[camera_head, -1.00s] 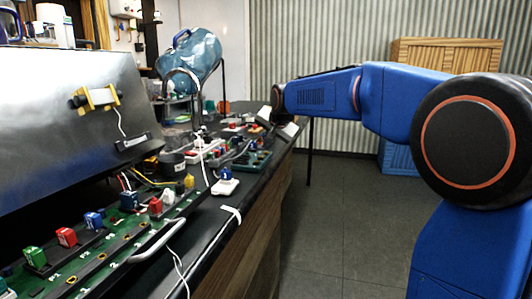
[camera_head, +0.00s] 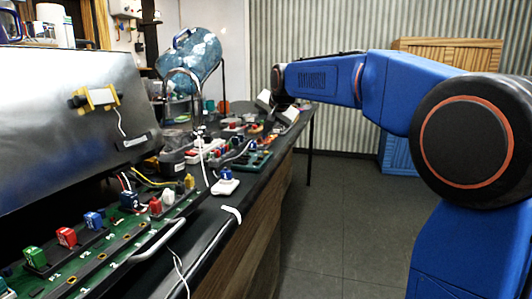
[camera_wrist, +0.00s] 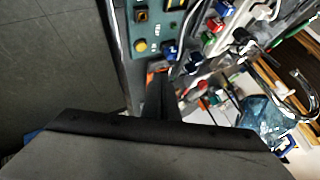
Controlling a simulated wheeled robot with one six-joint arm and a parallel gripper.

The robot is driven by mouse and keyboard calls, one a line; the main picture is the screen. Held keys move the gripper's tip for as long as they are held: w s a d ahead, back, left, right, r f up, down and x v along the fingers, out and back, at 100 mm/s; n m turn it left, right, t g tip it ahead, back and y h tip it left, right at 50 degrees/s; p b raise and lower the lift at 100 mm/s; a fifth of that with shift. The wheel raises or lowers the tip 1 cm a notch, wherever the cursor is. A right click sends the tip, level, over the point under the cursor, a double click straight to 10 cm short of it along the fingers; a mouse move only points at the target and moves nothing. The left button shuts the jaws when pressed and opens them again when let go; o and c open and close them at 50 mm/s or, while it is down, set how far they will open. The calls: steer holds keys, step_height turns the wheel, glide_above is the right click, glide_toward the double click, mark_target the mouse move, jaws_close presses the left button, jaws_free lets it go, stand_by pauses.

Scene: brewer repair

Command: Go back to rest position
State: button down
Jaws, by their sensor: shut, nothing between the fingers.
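My gripper (camera_wrist: 162,88) shows in the wrist view as a dark body with its fingers together, shut and empty. It is above the far end of the counter, with colored blocks and boards below it. In the head view my blue arm reaches left from the right side. The gripper end (camera_head: 274,104) is small there, beside the far part of the counter, and its fingertips are hard to make out.
The black counter (camera_head: 222,222) runs along the left. It carries a green board (camera_head: 110,250) with colored blocks, a steel panel (camera_head: 50,140), a faucet and a blue water jug (camera_head: 190,60). Open grey floor (camera_head: 345,215) lies to the right.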

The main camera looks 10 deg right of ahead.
steer(key=shift+r, duration=0.7)
steer(key=s+d+f+n+g, duration=0.1)
steer(key=s+d+f+n, duration=0.1)
steer(key=s+f, duration=0.7)
steer(key=s+d+f+n+g, duration=0.2)
steer(key=s+f, duration=0.8)
steer(key=s, duration=1.4)
steer(key=s+d+f+n+g+h, duration=0.1)
steer(key=s+d+f+n, duration=0.2)
steer(key=s+f, duration=0.6)
steer(key=s, duration=0.7)
steer(key=shift+s+f+n, duration=0.25)
steer(key=shift+s+n, duration=0.15)
